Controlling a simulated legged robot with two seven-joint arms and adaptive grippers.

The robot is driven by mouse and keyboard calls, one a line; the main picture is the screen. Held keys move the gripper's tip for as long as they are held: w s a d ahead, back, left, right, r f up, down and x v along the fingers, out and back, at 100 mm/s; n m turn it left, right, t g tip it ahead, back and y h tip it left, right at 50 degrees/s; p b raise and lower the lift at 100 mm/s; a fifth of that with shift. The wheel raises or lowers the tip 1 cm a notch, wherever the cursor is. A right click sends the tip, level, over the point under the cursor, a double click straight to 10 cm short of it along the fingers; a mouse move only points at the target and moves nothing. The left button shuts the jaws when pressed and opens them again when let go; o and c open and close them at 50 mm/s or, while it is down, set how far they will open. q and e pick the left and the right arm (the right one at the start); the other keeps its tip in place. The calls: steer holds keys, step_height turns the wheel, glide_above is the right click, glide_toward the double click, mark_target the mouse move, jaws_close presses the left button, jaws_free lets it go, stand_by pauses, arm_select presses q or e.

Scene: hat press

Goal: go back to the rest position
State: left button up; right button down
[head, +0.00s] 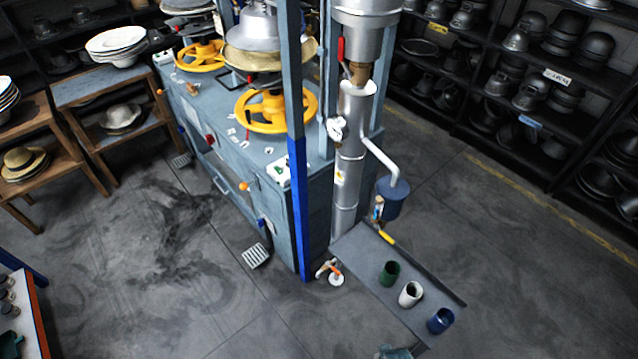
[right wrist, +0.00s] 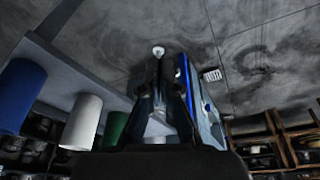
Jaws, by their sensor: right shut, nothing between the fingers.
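My right gripper (right wrist: 163,85) shows in the right wrist view, its dark fingers shut with nothing between them. It is in front of the press and close to the shelf with cups. In the head view a small grey-green part at the bottom edge, just below the shelf, may belong to my right arm; I cannot tell its fingers there. My left gripper is not in view. A green cup (head: 389,273), a white cup (head: 410,294) and a blue cup (head: 440,320) stand upright on the grey shelf (head: 365,258), apart from my gripper.
The blue-grey press (head: 215,130) with yellow handwheels (head: 275,119) stands in the middle. A steel pipe column (head: 350,160) rises beside the shelf. Wooden racks (head: 120,85) stand at left, black hat shelves (head: 540,80) at right. The floor (head: 150,270) at left is largely clear.

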steer(key=s+d+f+g, duration=0.1)
steer(key=s+f, duration=0.3)
steer(key=f, duration=0.6)
steer(key=s+d+f, duration=0.1)
steer(key=s+f, duration=0.4)
steer(key=f, duration=0.5)
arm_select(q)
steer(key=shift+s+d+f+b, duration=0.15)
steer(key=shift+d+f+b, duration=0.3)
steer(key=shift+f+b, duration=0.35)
arm_select(e)
steer(key=s+d+f, duration=0.1)
steer(key=s+f, duration=0.7)
steer(key=s, duration=0.3)
steer(key=shift+s+d+f+g, duration=0.3)
steer(key=shift+s+f+g, duration=0.05)
steer(key=shift+f+g, duration=0.05)
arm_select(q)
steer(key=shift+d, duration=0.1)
arm_select(e)
steer(key=shift+d, duration=0.1)
